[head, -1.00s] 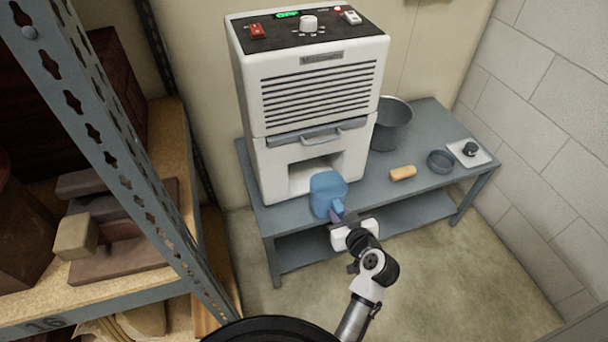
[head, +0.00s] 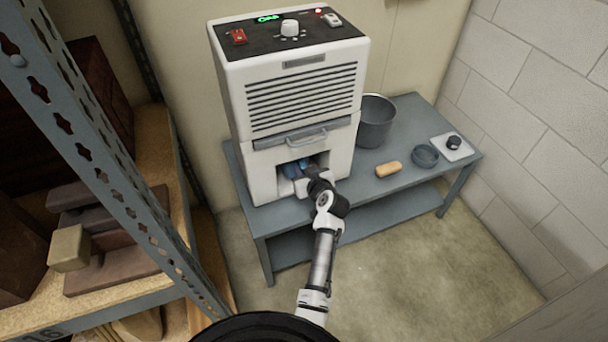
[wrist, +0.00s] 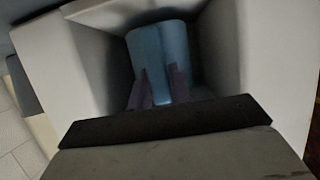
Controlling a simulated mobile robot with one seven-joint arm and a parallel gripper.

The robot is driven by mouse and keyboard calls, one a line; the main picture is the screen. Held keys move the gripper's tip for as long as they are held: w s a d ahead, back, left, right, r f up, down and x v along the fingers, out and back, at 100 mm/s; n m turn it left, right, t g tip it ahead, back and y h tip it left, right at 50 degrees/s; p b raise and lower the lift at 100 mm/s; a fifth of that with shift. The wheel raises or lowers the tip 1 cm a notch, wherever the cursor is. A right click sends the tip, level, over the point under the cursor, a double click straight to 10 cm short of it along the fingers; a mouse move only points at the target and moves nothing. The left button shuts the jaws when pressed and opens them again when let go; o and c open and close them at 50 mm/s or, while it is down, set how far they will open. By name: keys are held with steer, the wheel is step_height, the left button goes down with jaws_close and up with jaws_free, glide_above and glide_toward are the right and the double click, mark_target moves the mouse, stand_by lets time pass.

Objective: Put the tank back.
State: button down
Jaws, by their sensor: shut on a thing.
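The blue tank (head: 293,170) is inside the lower front opening of the white dehumidifier (head: 303,90), mostly hidden behind my gripper in the head view. In the wrist view the tank (wrist: 160,58) stands in the recess, with the light inner walls of the opening on both sides. My gripper (wrist: 158,90) is shut on the tank, its purple-grey fingers against the near face. In the head view my gripper (head: 302,180) reaches into the opening. Whether the tank touches the back of the recess cannot be seen.
The dehumidifier stands on a grey bench (head: 405,165). A metal bucket (head: 375,122), a yellow sponge (head: 388,169), a round grey dish (head: 425,156) and a white plate with a black knob (head: 453,146) are to its right. A metal shelf (head: 110,165) stands close on the left.

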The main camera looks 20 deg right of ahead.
steer(key=shift+f, duration=0.85)
steer(key=shift+f, duration=0.1)
steer(key=c, duration=1.3)
jaws_free()
steer(key=shift+f, duration=0.1)
steer(key=shift+r, duration=0.2)
steer(key=v, duration=1.2)
